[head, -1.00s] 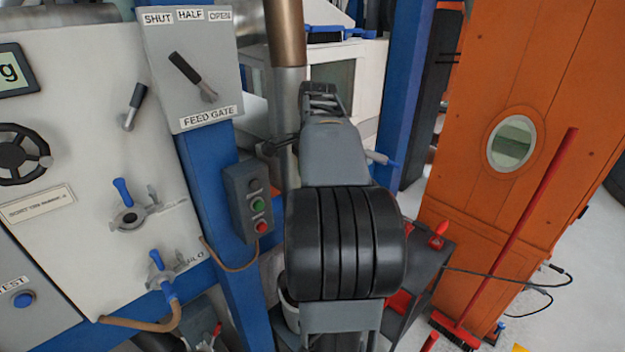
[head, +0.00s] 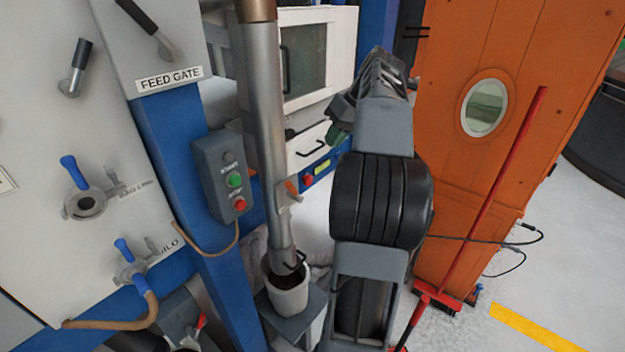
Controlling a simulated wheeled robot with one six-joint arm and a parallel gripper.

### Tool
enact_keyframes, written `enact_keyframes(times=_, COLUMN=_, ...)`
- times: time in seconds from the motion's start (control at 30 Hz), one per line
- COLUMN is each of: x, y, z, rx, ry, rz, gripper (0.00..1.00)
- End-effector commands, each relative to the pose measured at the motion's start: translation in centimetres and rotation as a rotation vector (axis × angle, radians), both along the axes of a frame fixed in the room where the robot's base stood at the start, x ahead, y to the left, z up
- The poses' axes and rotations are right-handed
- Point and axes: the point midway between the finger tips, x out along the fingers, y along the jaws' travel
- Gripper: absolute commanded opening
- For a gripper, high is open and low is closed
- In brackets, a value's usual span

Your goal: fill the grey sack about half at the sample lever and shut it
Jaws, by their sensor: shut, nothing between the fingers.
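The pale grey sack (head: 289,301) stands upright and open under the lower end of a metal pipe (head: 258,120). Dark brown material shows inside its mouth; the pipe end hides part of it, so I cannot tell the level. A small tan and grey handle (head: 290,194) sits on the pipe's right side; I cannot read any label naming it the sample lever. My gripper (head: 338,128) is at the upper middle, right of the pipe and well above the sack. It is shut and empty, apart from both.
The sack rests on a grey stand (head: 312,305). A grey button box (head: 221,180) and the feed gate lever (head: 146,28) are on the left. A white cabinet (head: 325,25) stands behind. A red-handled broom (head: 490,200) leans by the orange housing (head: 455,190).

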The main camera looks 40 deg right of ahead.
Motion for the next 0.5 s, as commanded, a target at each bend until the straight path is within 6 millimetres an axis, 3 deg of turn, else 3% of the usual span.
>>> enact_keyframes(times=0.1, x=0.1, y=0.3, z=0.3, rx=-0.036, ry=-0.062, rz=0.146, gripper=0.00)
enact_keyframes(times=0.27, x=0.1, y=0.5, z=0.1, rx=-0.069, ry=-0.098, rz=0.242, gripper=0.00)
enact_keyframes(times=0.5, x=1.0, y=1.5, z=-2.4, rx=-0.074, ry=-0.104, rz=0.263, gripper=0.00)
